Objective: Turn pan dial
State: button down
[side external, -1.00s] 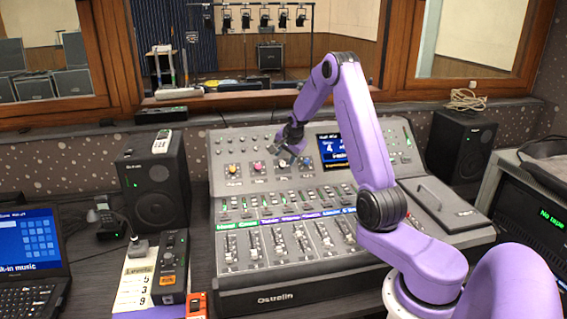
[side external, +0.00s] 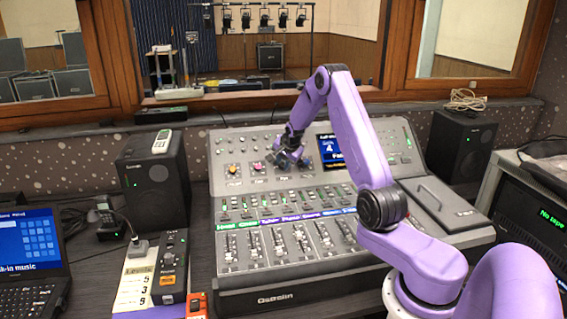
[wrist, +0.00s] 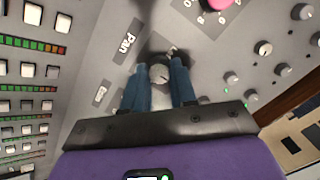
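The pan dial (wrist: 159,74) is a small grey-white knob next to the printed "Pan" label on the console (side external: 235,293). In the wrist view it sits between the two blue-grey fingers of my gripper (wrist: 160,78), near their tips. The fingers stand apart, one on each side; whether they touch the knob I cannot tell. In the side view my gripper (side external: 288,161) points down at the upper panel, just left of the lit screen (side external: 333,150), and hides the dial.
A pink knob (wrist: 222,3) and an orange knob (side external: 233,169) are on the same panel. Several small white knobs and square buttons lie around. Rows of faders fill the console's front. Black speakers (side external: 152,185) (side external: 461,147) stand at both sides.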

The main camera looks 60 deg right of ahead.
jog(key=shift+n, duration=0.3)
jog(key=n, duration=0.3)
jog(key=shift+a+g, duration=0.1)
jog(key=shift+g, duration=0.2)
jog(key=n+h, duration=0.1)
jog(key=n, duration=0.3)
jog(key=shift+n, duration=0.4)
jog(key=n, duration=0.4)
jog(key=shift+a+g+h, duration=0.1)
jog(key=shift+g+h, duration=0.2)
jog(key=shift+h, duration=0.1)
jog(key=n, duration=0.4)
jog(key=shift+f+h, duration=0.1)
jog(key=shift+h, duration=0.3)
jog(key=shift+n, duration=0.5)
jog(key=c, duration=0.9)
grip_release()
